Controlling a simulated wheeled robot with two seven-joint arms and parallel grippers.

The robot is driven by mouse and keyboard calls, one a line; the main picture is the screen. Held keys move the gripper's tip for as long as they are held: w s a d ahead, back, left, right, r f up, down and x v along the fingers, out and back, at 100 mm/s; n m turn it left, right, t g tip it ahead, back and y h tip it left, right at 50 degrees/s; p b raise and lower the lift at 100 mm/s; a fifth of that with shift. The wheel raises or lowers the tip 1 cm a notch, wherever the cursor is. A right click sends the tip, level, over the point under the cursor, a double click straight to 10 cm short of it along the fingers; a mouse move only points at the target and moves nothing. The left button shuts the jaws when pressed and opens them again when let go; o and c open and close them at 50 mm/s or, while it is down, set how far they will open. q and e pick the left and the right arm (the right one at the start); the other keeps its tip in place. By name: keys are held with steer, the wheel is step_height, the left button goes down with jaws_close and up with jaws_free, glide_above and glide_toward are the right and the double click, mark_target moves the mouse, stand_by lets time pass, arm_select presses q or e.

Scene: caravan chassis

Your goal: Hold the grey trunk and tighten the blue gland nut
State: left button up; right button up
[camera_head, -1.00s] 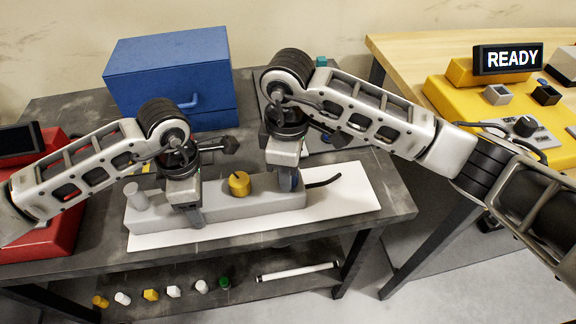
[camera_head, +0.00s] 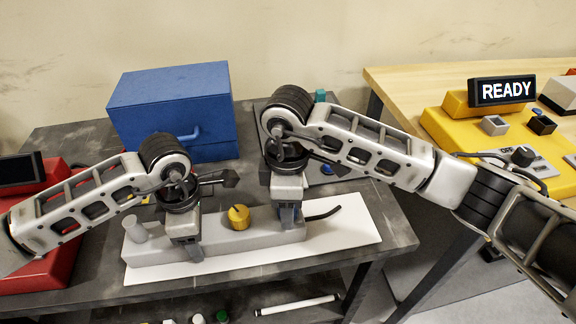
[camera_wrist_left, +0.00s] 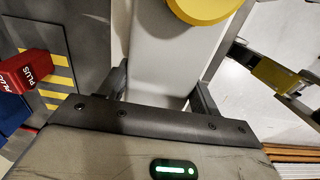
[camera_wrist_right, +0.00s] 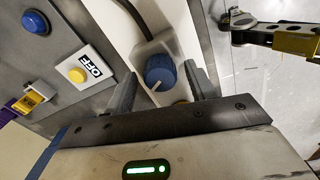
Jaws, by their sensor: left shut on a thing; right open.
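The grey trunk (camera_head: 215,240) is a long block lying on a white mat on the dark bench, with a yellow cap (camera_head: 238,217) on top. My left gripper (camera_head: 187,246) is shut across the trunk left of the cap; the left wrist view shows the trunk (camera_wrist_left: 165,45) between its fingers. The blue gland nut (camera_wrist_right: 160,72) has a white mark and sits at the trunk's right end, where a black cable comes out. My right gripper (camera_wrist_right: 160,85) is open, with one finger on each side of the nut and gaps visible. In the head view its fingers largely hide the nut.
A blue box (camera_head: 172,112) stands behind the trunk. A red unit (camera_head: 50,235) is at left. A yellow console with a READY display (camera_head: 502,90) is on the wooden table at right. A panel with OFF label (camera_wrist_right: 92,66) and buttons lies near my right gripper.

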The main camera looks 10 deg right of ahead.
steer(key=n, duration=0.4)
steer(key=shift+n, duration=0.4)
steer(key=n, duration=0.2)
steer(key=shift+n, duration=0.4)
steer(key=n, duration=1.3)
steer(key=shift+n, duration=0.3)
steer(key=n, duration=0.7)
steer(key=shift+r, duration=0.1)
step_height(320, 180, up, 12)
arm_select(q)
steer(key=o, duration=1.3)
